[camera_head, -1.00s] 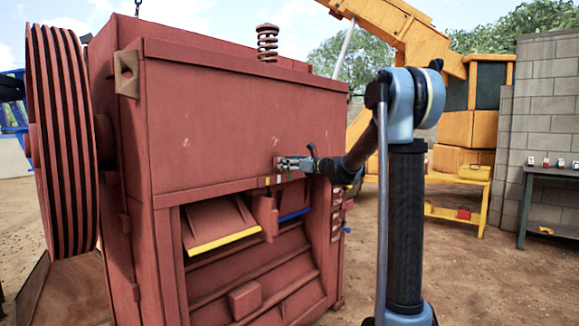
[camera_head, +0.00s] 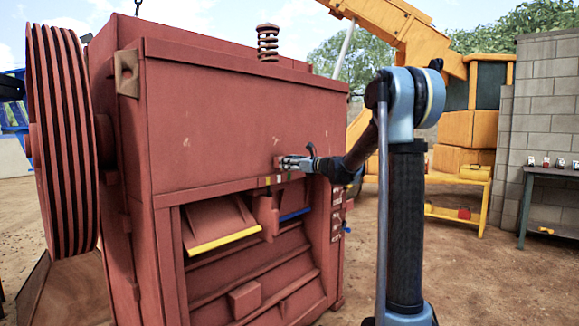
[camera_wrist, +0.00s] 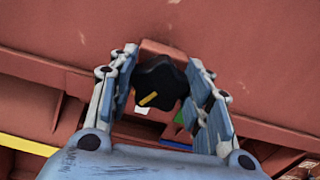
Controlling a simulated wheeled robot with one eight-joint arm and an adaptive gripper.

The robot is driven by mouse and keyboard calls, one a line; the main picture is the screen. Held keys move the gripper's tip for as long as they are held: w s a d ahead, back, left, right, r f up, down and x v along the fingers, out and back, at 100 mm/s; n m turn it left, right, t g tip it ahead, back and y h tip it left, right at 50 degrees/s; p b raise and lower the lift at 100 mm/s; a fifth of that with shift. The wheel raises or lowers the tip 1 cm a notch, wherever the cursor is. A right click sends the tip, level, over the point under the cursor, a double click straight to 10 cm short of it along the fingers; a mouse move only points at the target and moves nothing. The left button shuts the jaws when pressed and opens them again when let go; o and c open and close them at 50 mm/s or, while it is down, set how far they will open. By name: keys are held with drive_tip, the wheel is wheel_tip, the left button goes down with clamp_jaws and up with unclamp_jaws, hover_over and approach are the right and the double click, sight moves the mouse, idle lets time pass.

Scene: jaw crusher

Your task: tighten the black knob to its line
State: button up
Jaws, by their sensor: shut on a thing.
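The black knob (camera_wrist: 160,80) is lobed and carries a yellow mark that slants toward the lower left in the wrist view. It sits on a red mount on the crusher's front. My gripper (camera_wrist: 163,66) has one finger on each side of the knob and is shut on it. In the head view my gripper (camera_head: 284,162) reaches the crusher's front from the right, and the knob is too hidden there to make out. The line for the knob cannot be made out clearly.
The red jaw crusher (camera_head: 235,115) fills the left and middle. Below the knob are small coloured patches (camera_head: 278,180) and an opening with a yellow-edged plate (camera_head: 225,240). A grey table (camera_head: 552,172) stands by the block wall at right. Bare ground lies between.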

drive_tip(key=o, duration=1.1)
drive_tip(key=shift+d, duration=0.15)
drive_tip(key=v, duration=1.1)
drive_tip(key=shift+s+d+f, duration=0.1)
drive_tip(key=shift+s+d, duration=0.2)
drive_tip(key=s+d+f+n+g+h, duration=0.1)
drive_tip(key=s+f+n+g+h, duration=0.2)
drive_tip(key=s+f+n, duration=0.65)
drive_tip(key=s+d+f+n+g+h, duration=0.15)
drive_tip(key=s+f+n, duration=0.35)
drive_tip(key=s, duration=0.8)
drive_tip(key=s+d+f+n+g+h, duration=0.1)
drive_tip(key=s+d+f+n+h, duration=0.2)
drive_tip(key=s+d+f, duration=0.2)
drive_tip(key=s+d+f+n+g+h, duration=0.2)
drive_tip(key=s+d+f, duration=0.3)
drive_tip(key=s+f, duration=0.3)
drive_tip(key=s+d+f+n+g+h, duration=0.1)
drive_tip(key=s+d+f+n+h, duration=0.3)
drive_tip(key=s, duration=0.5)
drive_tip(key=shift+s+d+f+n+h, duration=0.1)
drive_tip(key=shift+d+f+n+h, duration=0.15)
drive_tip(key=shift+f, duration=0.4)
drive_tip(key=shift+d+f+n+h, duration=0.1)
drive_tip(key=shift+d+f+n, duration=0.2)
drive_tip(key=shift+f, duration=0.35)
